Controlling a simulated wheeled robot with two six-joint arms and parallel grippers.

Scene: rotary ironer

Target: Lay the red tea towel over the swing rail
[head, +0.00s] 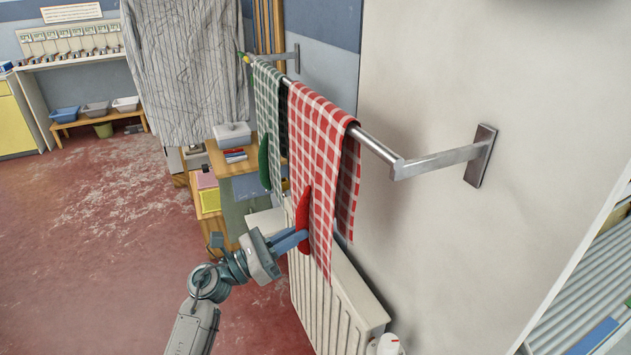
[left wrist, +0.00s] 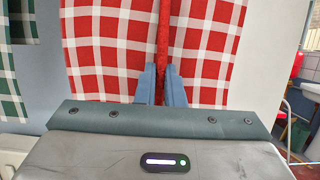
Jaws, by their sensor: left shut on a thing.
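The red and white checked tea towel (head: 318,140) hangs over the metal swing rail (head: 375,146), with a long front part and a shorter part showing behind. My left gripper (head: 304,235) is at the towel's front, below the rail. In the left wrist view its blue fingers (left wrist: 164,86) are shut on a narrow plain red strip of the towel (left wrist: 165,40), with checked cloth (left wrist: 208,50) on both sides. The strip also shows as a red bulge in the head view. My right gripper is not in view.
A green checked towel (head: 267,98) hangs farther along the rail, left of the red one. A white radiator (head: 335,305) stands below. The rail's bracket (head: 480,155) is fixed to the wall. A striped grey cloth (head: 185,70) hangs behind. Red floor (head: 100,240) is clear at left.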

